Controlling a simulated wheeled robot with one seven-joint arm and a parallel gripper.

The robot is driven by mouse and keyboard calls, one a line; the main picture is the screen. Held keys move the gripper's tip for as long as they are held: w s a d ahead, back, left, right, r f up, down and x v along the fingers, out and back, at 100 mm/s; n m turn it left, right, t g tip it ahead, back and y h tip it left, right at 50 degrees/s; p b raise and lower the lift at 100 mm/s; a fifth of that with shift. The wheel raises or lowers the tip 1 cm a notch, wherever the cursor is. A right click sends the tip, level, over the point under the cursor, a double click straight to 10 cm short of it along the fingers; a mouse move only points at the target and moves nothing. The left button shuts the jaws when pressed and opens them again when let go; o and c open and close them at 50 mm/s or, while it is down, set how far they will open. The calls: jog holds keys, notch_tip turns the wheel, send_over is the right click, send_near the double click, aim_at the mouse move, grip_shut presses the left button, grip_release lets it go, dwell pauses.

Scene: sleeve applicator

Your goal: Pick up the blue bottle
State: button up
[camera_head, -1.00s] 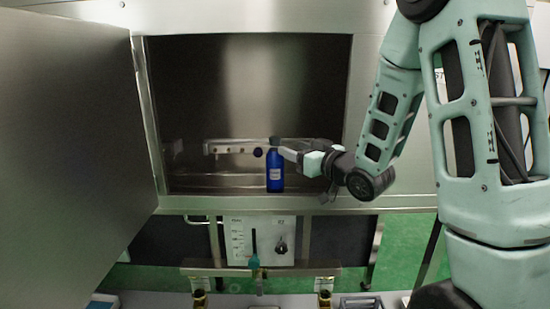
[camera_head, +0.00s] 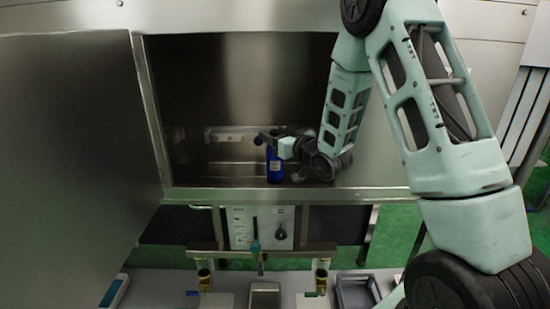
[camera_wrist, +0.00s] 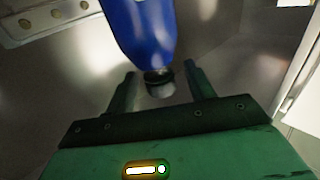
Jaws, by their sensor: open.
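The blue bottle (camera_head: 274,166) stands upright at the front of the steel cabinet opening, near its lower edge. In the wrist view the blue bottle (camera_wrist: 143,30) fills the top middle, with its dark cap (camera_wrist: 159,82) toward my gripper. My gripper (camera_head: 268,138) is at the height of the bottle's top and partly covers it in the head view. In the wrist view my gripper (camera_wrist: 160,78) is open, with one finger on each side of the cap. I cannot tell whether either finger touches it.
The cabinet's open door (camera_head: 75,170) stands at the left. A pale rail (camera_head: 230,134) runs along the cabinet's inside. The opening's front sill (camera_head: 300,195) lies just below the bottle. A control panel (camera_head: 260,228) and brass fittings (camera_head: 204,280) are beneath.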

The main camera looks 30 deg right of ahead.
jog(key=shift+w, duration=0.15)
grip_shut()
jog(key=shift+r, duration=0.1)
